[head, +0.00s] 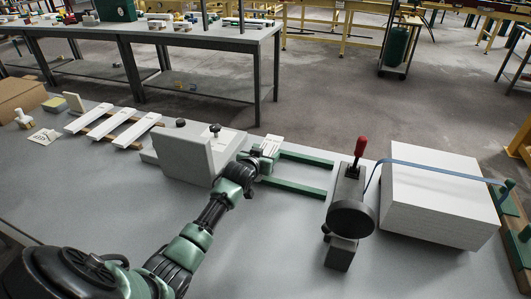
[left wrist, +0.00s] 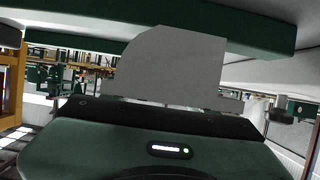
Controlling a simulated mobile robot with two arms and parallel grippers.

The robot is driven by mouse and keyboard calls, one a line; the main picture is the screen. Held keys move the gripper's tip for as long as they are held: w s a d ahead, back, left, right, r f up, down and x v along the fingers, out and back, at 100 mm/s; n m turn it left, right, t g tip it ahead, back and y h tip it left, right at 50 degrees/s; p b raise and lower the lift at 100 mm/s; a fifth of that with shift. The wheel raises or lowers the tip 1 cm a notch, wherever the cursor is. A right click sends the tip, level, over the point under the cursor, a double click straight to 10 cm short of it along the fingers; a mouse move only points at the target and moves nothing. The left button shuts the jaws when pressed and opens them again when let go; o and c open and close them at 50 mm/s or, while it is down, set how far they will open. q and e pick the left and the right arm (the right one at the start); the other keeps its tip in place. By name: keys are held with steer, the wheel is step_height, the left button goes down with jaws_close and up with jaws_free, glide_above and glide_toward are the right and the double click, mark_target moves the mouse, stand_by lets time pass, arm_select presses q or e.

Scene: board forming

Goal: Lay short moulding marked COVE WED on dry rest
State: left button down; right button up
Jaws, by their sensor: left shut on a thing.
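My left gripper (head: 262,157) is at the near end of two green rails (head: 304,158) on the grey bench, beside a pale box-shaped machine. It is shut on a short white moulding (head: 271,144), whose end shows just past the gripper; its marking is not readable. In the left wrist view a pale grey piece with a curved edge (left wrist: 172,66) stands beyond the green gripper body, under a green bar; the fingertips are hidden. Several white mouldings (head: 113,126) lie side by side across wooden strips at the left. My right gripper is not in view.
The pale machine (head: 186,158) stands just left of my gripper. A dark clamp-like device with a red handle (head: 361,146) and a large white stack (head: 436,197) with a blue strap stand to the right. The front middle of the bench is clear.

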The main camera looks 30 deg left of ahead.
arm_select(q)
steer(key=shift+f, duration=0.25)
stand_by(0.5)
steer(key=shift+c, duration=1.9)
jaws_free()
steer(key=o, duration=0.3)
steer(key=shift+f, duration=0.15)
steer(key=shift+o, duration=0.2)
steer(key=shift+s, duration=0.1)
steer(key=shift+b+v, duration=0.3)
steer(key=shift+v, duration=3.65)
